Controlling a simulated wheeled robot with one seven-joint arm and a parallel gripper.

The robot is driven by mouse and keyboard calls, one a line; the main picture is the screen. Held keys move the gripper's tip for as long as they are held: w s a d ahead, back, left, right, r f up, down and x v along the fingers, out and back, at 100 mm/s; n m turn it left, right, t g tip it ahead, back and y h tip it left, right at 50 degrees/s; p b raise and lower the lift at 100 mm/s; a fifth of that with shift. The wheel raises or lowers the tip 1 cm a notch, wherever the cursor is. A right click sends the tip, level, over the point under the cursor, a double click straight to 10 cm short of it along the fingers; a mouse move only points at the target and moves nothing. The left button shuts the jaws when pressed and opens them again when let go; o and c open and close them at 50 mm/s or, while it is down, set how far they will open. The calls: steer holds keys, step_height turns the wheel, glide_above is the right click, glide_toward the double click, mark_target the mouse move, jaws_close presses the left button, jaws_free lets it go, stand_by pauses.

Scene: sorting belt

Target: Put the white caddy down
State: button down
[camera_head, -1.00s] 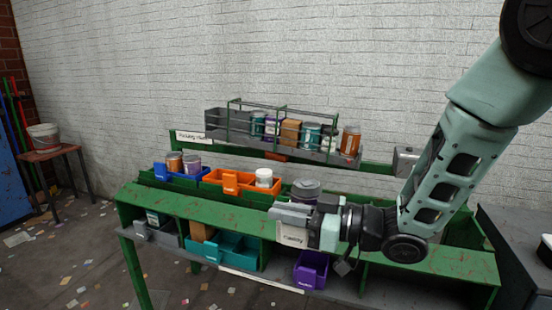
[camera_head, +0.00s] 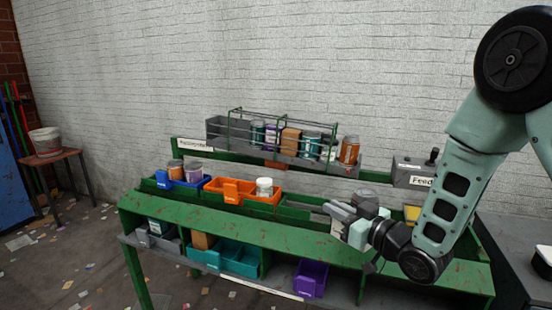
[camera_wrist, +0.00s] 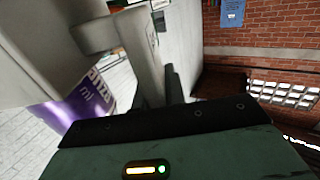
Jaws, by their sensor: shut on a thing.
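My gripper (camera_head: 340,212) is shut on the white caddy (camera_head: 338,230) and holds it over the right half of the green bench. Only a small part of the caddy's pale face shows in the head view; my gripper and wrist hide much of it. A grey round-topped thing (camera_head: 366,199) shows just behind my gripper; I cannot tell if it is in the caddy. In the wrist view, a large white thing with a purple printed label (camera_wrist: 75,105) fills the left side, close to my gripper. I cannot tell if the caddy touches anything below.
The green bench (camera_head: 230,220) carries a blue bin (camera_head: 182,184) and an orange bin (camera_head: 231,190) left of my gripper. A railed rack (camera_head: 222,132) of containers stands behind. A grey feed box (camera_head: 410,170) is at the right. A purple bin (camera_head: 311,278) sits on the lower shelf.

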steer(key=w+d+m+t+h, duration=0.1)
steer(key=d+h, duration=0.1)
steer(key=d, duration=0.1)
steer(key=d+f+m+t+h+p, duration=0.1)
steer(key=d+m+h, duration=0.1)
steer(key=d, duration=0.2)
steer(key=w+d+f+m+t+h+p, duration=0.1)
steer(key=d+h, duration=0.1)
steer(key=d, duration=0.1)
steer(key=shift+w+d, duration=0.25)
steer(key=shift+w, duration=0.1)
steer(key=d+f+m+h+p, duration=0.1)
steer(key=d+f+m+h, duration=0.1)
steer(key=d+h, duration=0.3)
steer(key=d+m, duration=0.1)
steer(key=d, duration=0.2)
steer(key=shift+s+m+t, duration=0.15)
steer(key=shift+m+t, duration=0.15)
steer(key=shift+t, duration=0.1)
